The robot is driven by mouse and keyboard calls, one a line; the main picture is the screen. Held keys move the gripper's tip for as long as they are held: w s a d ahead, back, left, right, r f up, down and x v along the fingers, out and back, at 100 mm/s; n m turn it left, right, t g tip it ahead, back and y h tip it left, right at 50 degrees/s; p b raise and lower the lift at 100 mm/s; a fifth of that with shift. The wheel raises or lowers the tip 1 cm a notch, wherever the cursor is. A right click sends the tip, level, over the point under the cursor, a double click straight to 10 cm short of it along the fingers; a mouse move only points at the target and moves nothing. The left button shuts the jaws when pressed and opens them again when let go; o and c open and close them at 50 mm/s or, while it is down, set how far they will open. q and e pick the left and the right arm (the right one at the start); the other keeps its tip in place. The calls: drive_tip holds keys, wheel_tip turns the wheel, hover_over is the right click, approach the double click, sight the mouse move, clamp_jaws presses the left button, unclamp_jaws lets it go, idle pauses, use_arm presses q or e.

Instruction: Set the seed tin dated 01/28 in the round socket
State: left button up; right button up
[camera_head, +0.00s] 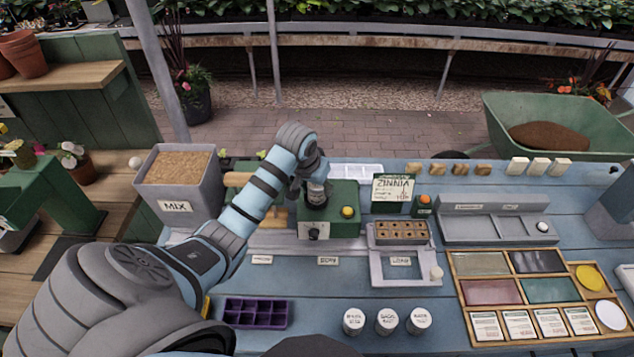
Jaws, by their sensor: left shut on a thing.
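My left gripper (314,180) points down over the green box (345,222) and is shut on a small tin (316,192) with a pale label. The tin is upright at a dark round socket (315,203) on top of the box. I cannot tell whether it is seated in the socket or just above it, and its date is not readable. Three white-lidded tins stand in a row at the front: left tin (354,320), middle tin (387,321) and right tin (419,320). Their lid print is too small to read surely. My right gripper is not in view.
A ZINNIA card (393,189) and an orange button (425,199) stand right of the box. A MIX bin (180,200) is left. A seed tray (402,233), purple cell tray (255,313) and wooden sorting tray (455,290) lie nearer. The bench around the front tins is clear.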

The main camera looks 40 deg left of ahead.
use_arm(q)
drive_tip(key=shift+f, duration=0.35)
idle(0.3)
drive_tip(key=o, duration=1.3)
drive_tip(key=shift+c, duration=0.2)
drive_tip(key=o, duration=0.5)
drive_tip(key=shift+r, duration=0.1)
drive_tip(key=shift+r, duration=3.9)
